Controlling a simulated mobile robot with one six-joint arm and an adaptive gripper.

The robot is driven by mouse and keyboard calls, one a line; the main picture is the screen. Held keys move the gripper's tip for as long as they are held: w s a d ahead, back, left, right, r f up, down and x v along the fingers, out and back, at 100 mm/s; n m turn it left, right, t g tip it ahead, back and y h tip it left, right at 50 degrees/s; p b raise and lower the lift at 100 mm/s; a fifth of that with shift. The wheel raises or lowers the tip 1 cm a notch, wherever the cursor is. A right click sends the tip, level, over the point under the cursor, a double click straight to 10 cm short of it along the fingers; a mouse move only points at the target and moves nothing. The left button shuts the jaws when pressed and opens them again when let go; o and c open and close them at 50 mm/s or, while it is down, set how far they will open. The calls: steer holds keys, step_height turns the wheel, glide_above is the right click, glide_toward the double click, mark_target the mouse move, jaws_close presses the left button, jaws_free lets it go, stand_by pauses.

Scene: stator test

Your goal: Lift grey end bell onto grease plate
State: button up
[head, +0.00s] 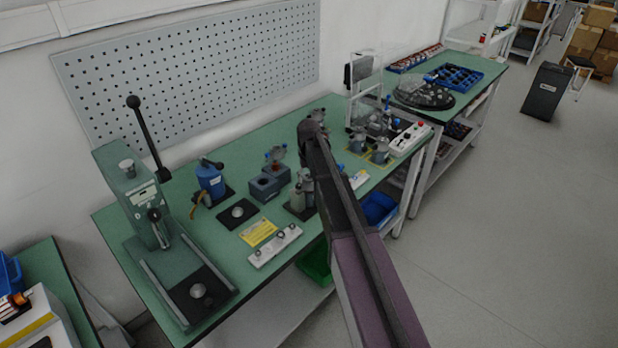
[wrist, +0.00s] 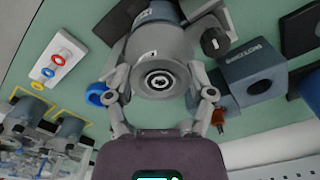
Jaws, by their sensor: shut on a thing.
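In the wrist view, my gripper (wrist: 163,98) is shut on a grey round part with a bearing-like ring at its centre, which looks like the grey end bell (wrist: 160,62). One finger is on each side of it. A larger grey body lies behind it; I cannot tell whether the two touch. In the head view, my arm hides most of my gripper and the held part. A black square plate with a silver disc (head: 238,213) lies on the green bench left of my arm; it may be the grease plate, but I cannot read a label.
A grey block (head: 269,184) and a blue pot (head: 210,181) stand left of my arm. A yellow card (head: 258,232) and a white strip (head: 275,246) lie near the front edge. A green lever press (head: 135,195) stands at the left. Grey parts (head: 380,152) stand to the right.

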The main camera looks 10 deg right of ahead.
steer(key=shift+r+p, duration=2.5)
steer(key=shift+r, duration=0.15)
steer(key=shift+s, duration=0.1)
